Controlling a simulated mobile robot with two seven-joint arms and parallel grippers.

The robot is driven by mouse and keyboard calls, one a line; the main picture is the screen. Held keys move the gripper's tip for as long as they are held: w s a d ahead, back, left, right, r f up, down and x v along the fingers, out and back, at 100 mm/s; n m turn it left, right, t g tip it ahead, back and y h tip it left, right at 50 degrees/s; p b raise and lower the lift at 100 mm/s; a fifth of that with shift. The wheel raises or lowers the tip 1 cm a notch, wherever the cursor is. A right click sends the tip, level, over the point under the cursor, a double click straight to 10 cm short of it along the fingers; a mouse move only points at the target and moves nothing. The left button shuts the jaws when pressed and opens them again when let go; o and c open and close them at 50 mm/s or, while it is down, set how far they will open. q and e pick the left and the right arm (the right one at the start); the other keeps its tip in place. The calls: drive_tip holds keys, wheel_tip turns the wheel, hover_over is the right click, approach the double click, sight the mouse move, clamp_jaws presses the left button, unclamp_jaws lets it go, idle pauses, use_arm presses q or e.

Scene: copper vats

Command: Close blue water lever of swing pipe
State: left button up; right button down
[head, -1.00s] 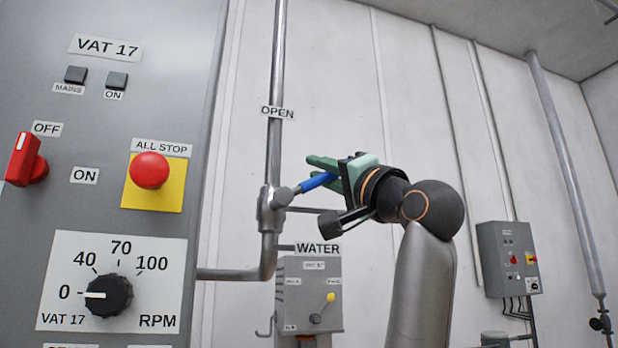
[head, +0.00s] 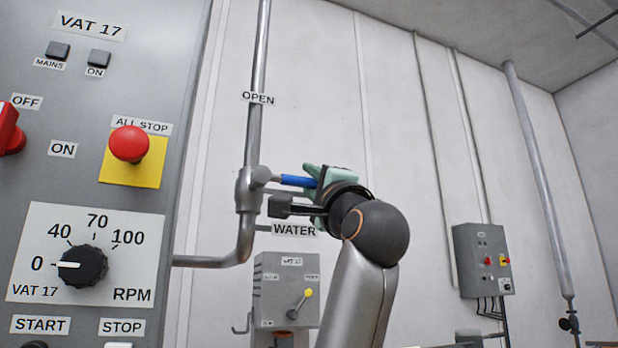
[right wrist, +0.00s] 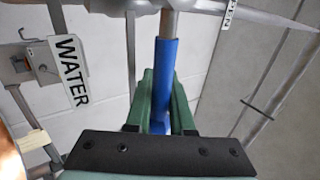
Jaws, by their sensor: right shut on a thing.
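The blue water lever (head: 298,181) sticks out to the right from the valve (head: 250,190) on the grey vertical pipe, close to level. It lies between the OPEN label (head: 258,98) above and the WATER label (head: 293,230) below. My right gripper (head: 316,180) is shut on the lever's outer part. In the right wrist view the blue sleeve (right wrist: 165,78) runs between the two green fingers (right wrist: 160,100), and its end is partly hidden by the gripper. My left gripper is out of view.
The VAT 17 panel (head: 110,190) with its red stop button (head: 129,144) and RPM dial (head: 82,266) fills the left. A small grey box (head: 287,292) hangs below the valve. Another control box (head: 482,260) is on the right wall.

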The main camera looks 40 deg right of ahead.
drive_tip(key=shift+f, duration=0.2)
drive_tip(key=c, duration=1.1)
unclamp_jaws()
drive_tip(key=shift+r, duration=0.1)
drive_tip(key=shift+s, duration=0.1)
drive_tip(key=shift+s+a+f, duration=0.1)
drive_tip(key=shift+s+f, duration=0.15)
drive_tip(key=shift+f, duration=0.05)
use_arm(q)
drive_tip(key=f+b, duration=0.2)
drive_tip(key=b, duration=0.1)
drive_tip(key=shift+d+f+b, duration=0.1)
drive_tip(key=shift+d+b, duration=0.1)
drive_tip(key=shift+b, duration=0.1)
use_arm(e)
drive_tip(key=v, duration=1.1)
drive_tip(key=shift+s+a+f, duration=0.1)
drive_tip(key=shift+s, duration=0.2)
